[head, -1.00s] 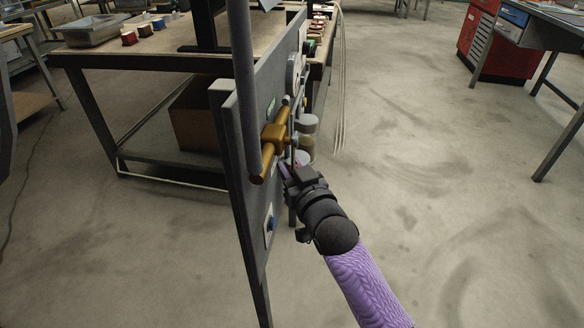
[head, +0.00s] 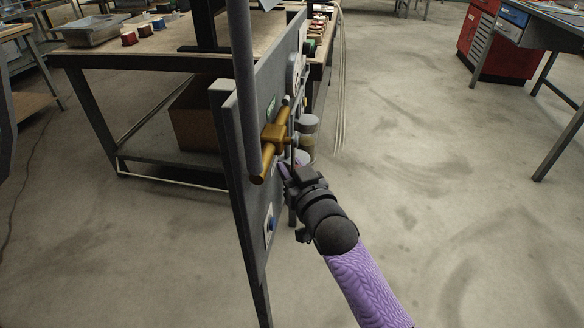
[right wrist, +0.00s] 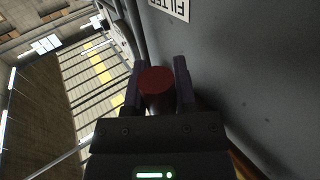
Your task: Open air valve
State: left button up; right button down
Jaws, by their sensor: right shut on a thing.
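The brass pipe and valve body (head: 273,139) is mounted on the upright grey panel (head: 262,195) in the head view. My right gripper (head: 284,172) is at the panel, just below and right of the brass body. In the right wrist view, a red round-ended handle (right wrist: 157,80) sits between the two fingers of my right gripper (right wrist: 158,88), which is shut on it. The fingers and the brass body hide most of this handle from the head view. My left gripper is not in view.
A grey vertical pipe (head: 246,80) runs down to the brass part. Pale round-capped fittings (head: 308,124) and a blue knob (head: 273,224) are on the panel. A "FILTER" label (right wrist: 172,8) is beside the handle.

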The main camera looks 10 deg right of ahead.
jog(key=shift+w+d+f+n+t+b, duration=0.25)
jog(key=shift+w+n+t+b, duration=0.3)
jog(key=shift+b, duration=0.7)
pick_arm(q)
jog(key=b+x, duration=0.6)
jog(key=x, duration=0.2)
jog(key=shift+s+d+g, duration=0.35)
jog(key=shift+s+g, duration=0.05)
pick_arm(e)
jog(key=shift+w+d+r+n+t+y, duration=0.2)
jog(key=shift+w+r+n+t+y, duration=0.5)
jog(key=shift+n+t+y, duration=0.35)
jog(key=shift+w+d+r+n+t+y, duration=0.2)
jog(key=shift+w+r+n+t+y, duration=0.55)
jog(key=shift+n, duration=0.35)
jog(key=shift+c, duration=2)
grip_release()
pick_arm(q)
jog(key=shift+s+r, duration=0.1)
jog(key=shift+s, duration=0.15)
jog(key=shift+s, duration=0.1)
